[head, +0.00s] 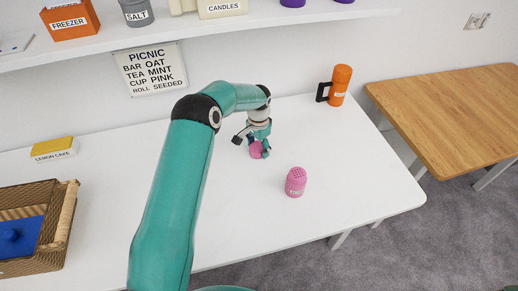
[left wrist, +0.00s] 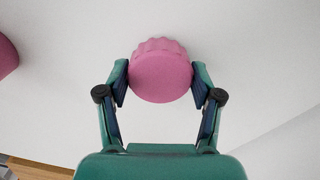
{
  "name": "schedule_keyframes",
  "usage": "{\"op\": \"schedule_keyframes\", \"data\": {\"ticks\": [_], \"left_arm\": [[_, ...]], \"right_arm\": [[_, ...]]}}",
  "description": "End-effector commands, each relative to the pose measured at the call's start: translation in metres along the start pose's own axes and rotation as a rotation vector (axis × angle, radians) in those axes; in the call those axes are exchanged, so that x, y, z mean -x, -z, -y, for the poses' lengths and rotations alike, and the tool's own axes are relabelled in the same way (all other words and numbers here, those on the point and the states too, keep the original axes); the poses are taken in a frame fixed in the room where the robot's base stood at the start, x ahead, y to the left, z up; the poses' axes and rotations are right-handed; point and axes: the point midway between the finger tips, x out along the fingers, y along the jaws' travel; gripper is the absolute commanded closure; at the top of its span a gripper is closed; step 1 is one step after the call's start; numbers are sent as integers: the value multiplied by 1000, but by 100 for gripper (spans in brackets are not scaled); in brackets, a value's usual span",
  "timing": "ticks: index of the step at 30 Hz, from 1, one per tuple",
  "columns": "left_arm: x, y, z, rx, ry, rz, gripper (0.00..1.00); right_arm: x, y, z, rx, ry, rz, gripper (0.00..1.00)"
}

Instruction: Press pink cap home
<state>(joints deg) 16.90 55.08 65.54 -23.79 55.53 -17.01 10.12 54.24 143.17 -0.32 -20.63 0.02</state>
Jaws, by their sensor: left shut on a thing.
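The pink cap (head: 256,151) is round with a ridged rim. My left gripper (head: 257,145) is shut on it, back from the pink container and to its left. In the left wrist view the cap (left wrist: 160,78) sits between both fingertips. I cannot tell whether it touches the table. The pink container (head: 295,183) stands upright on the white table, with a dotted top and a small label too small to read. Part of a pink thing, likely this container (left wrist: 6,56), shows at the left edge of the left wrist view. My right gripper is not in view.
An orange flask with a black handle (head: 340,85) stands at the back right. A wicker basket (head: 60,235) with a blue item is at the left, near a yellow lemon cake box (head: 53,149). A shelf (head: 165,37) runs above. The table (head: 340,215) is clear around the container.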

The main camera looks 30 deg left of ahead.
Motion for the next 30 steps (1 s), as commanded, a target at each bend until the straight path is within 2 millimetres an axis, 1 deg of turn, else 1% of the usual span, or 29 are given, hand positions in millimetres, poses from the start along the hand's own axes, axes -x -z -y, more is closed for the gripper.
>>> {"op": "schedule_keyframes", "data": {"ticks": [5,8,11,14,15,18,21,25,27,30], "left_arm": [[18,1,0,-1,2,-4,55],[35,2,0,-1,3,-6,55],[59,2,0,-1,2,-6,55],[87,2,0,-2,3,-7,55],[100,2,0,-1,4,-8,55],[128,2,0,-1,2,-6,55],[152,2,0,-2,1,-5,55],[175,2,0,-2,1,-3,55],[184,2,0,-2,0,-2,55],[191,1,0,-2,0,-1,55]], "right_arm": [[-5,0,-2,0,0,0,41],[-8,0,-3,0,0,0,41],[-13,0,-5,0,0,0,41],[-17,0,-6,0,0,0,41],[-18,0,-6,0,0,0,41],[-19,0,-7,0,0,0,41],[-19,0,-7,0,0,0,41],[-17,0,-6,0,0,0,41],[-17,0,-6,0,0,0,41],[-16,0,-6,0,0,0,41]]}}
